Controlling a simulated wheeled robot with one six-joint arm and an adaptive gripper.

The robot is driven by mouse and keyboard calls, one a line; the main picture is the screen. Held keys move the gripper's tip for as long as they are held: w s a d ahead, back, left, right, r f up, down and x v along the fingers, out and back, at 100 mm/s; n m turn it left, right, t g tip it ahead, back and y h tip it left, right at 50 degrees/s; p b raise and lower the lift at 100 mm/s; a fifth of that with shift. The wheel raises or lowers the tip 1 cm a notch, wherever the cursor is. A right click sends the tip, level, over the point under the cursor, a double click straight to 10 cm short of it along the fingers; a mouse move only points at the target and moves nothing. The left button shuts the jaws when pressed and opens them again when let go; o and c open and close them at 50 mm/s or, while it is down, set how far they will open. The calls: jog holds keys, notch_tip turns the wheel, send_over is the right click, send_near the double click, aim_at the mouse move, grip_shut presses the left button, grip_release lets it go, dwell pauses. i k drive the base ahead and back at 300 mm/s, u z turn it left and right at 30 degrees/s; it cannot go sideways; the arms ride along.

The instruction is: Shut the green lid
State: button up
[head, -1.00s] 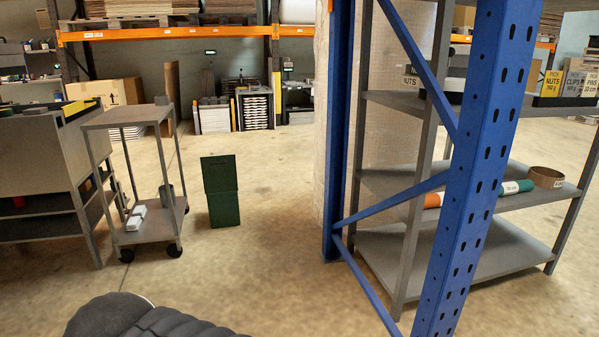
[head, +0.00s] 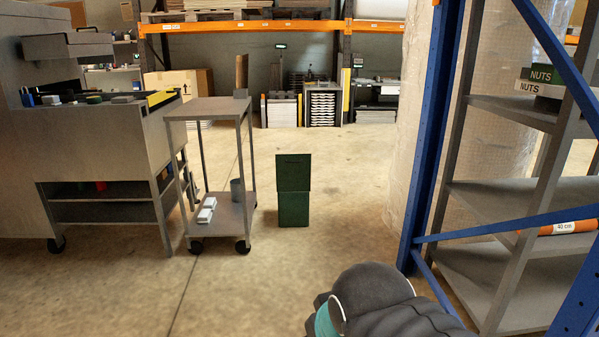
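A dark green bin (head: 293,208) stands upright on the floor near the middle of the head view, some distance ahead of me. Its green lid (head: 293,172) is open and stands up above the back of the bin, with its flat face towards me. The inside of the bin cannot be seen from here. Part of my dark arm with a teal ring shows at the bottom, right of the middle, far nearer than the bin. My gripper is not in view.
A grey trolley (head: 210,107) stands just left of the bin, with a grey workbench (head: 100,135) further left. A blue rack post (head: 432,140) and grey shelves (head: 500,190) stand on the right. The floor (head: 300,265) between me and the bin is clear.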

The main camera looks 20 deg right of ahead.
aim_at(293, 171)
jog(key=i, duration=0.95)
jog(key=z, duration=0.55)
